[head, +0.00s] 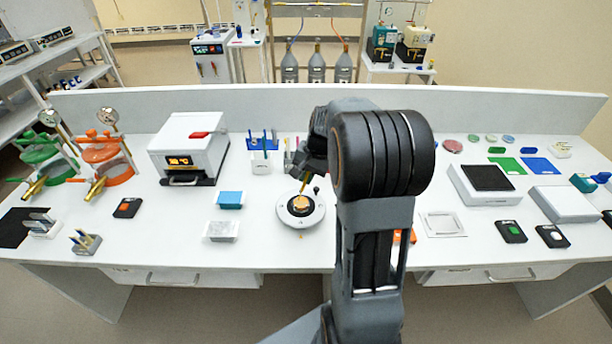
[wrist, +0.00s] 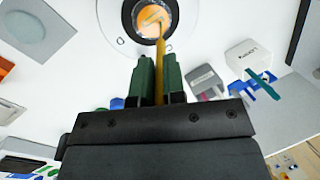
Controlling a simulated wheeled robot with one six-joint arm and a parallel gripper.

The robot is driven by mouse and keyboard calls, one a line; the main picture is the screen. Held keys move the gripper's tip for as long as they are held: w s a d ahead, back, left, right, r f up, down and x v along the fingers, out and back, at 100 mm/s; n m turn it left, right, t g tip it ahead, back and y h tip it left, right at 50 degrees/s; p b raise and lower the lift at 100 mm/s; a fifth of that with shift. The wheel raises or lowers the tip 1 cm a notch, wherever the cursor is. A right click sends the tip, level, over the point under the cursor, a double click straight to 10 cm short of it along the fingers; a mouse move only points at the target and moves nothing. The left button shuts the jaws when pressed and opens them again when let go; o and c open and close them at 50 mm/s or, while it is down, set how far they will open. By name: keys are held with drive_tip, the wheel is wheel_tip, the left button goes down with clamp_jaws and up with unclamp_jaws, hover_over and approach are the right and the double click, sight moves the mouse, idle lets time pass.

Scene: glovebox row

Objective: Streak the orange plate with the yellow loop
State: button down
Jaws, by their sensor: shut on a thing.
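The orange plate (head: 299,206) sits in the middle of a round white stand with a dark ring (head: 285,216). The plate also shows at the top of the wrist view (wrist: 146,14), with faint pale marks on its surface. My gripper (wrist: 158,72) is shut on the yellow loop (wrist: 160,50), between its two green fingers. The loop points at the plate and its tip is over the plate. I cannot tell whether the tip touches the surface. In the head view the loop (head: 304,185) slants down to the plate, and my arm hides most of the gripper.
A white oven-like box (head: 187,146) stands farther left. A square frame (head: 443,224) lies to the right.

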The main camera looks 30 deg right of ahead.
drive_tip(key=shift+s+d, duration=0.3)
drive_tip(key=shift+d, duration=0.25)
drive_tip(key=shift+s+d, duration=0.25)
drive_tip(key=shift+d, duration=0.25)
idle(1.4)
drive_tip(key=p+v, duration=0.1)
drive_tip(key=v, duration=0.1)
drive_tip(key=p+v, duration=0.2)
drive_tip(key=a+p+v, duration=0.1)
drive_tip(key=shift+w+r+p, duration=0.3)
drive_tip(key=shift+r+p, duration=0.05)
drive_tip(key=shift+r, duration=0.2)
